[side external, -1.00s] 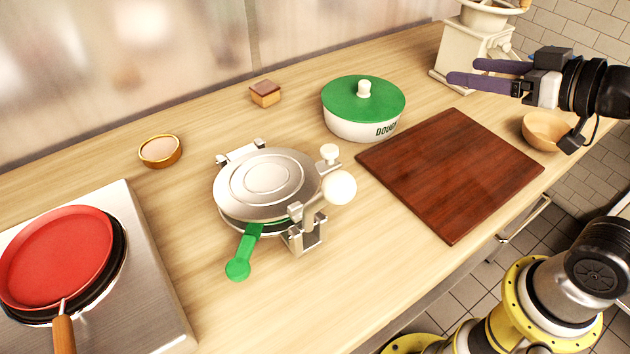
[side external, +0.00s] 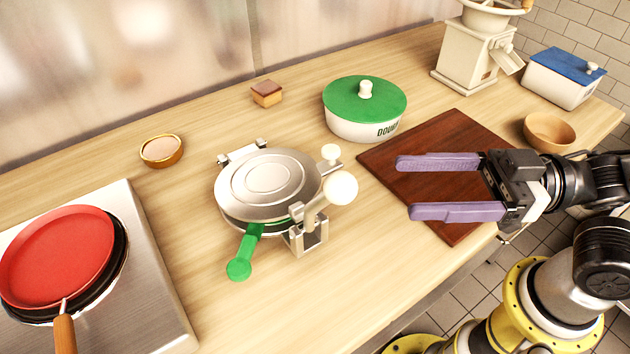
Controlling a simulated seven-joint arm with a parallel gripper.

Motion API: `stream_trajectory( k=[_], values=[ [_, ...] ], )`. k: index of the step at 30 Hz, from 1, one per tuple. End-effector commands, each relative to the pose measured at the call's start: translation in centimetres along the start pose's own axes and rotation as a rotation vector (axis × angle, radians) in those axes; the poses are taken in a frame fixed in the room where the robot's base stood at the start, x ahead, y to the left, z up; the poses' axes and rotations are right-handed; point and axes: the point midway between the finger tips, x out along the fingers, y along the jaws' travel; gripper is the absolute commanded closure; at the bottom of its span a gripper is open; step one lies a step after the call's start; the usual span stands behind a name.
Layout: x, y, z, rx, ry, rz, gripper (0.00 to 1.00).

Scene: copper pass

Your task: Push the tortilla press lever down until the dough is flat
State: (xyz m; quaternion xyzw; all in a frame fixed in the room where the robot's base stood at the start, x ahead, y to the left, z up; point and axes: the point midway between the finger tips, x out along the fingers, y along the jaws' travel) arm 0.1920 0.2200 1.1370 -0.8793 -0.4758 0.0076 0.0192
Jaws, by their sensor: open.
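The tortilla press (side external: 268,178) stands on the counter left of the middle, with its round silver top plate lowered over a green-edged base. A green handle (side external: 243,254) sticks out at its front left. A metal lever with a white ball knob (side external: 340,188) is at its right side, angled up to the right. Dough inside the press cannot be seen. My gripper (side external: 402,187) is open and empty, its two purple fingers pointing left over the cutting board. It is right of the white knob and apart from it.
A brown cutting board (side external: 450,135) lies right of the press. A green-lidded dough pot (side external: 365,105) stands behind. A red pan (side external: 55,255) sits on the steel stove (side external: 150,300) at left. A wooden bowl (side external: 549,133) and blue-lidded box (side external: 563,78) are at right.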

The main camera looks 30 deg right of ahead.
Motion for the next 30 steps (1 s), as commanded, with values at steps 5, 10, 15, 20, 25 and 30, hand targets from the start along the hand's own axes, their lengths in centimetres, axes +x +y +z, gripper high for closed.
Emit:
stream_trajectory(
  k=[5, 10, 15, 20, 25, 30],
  values=[
    [1.6, -0.1, 0.3, -0.001, -0.010, -0.001, 0.24],
    [3.5, -0.1, 0.2, -0.001, -0.008, 0.000, 0.24],
    [6.4, 0.0, 0.3, -0.003, -0.008, 0.001, 0.24],
    [9.2, 0.0, 0.2, -0.003, -0.007, 0.003, 0.24],
    [11.3, 0.1, 0.2, -0.005, -0.006, 0.004, 0.24],
    [12.2, 0.1, 0.2, -0.004, -0.005, 0.005, 0.24]
  ],
)
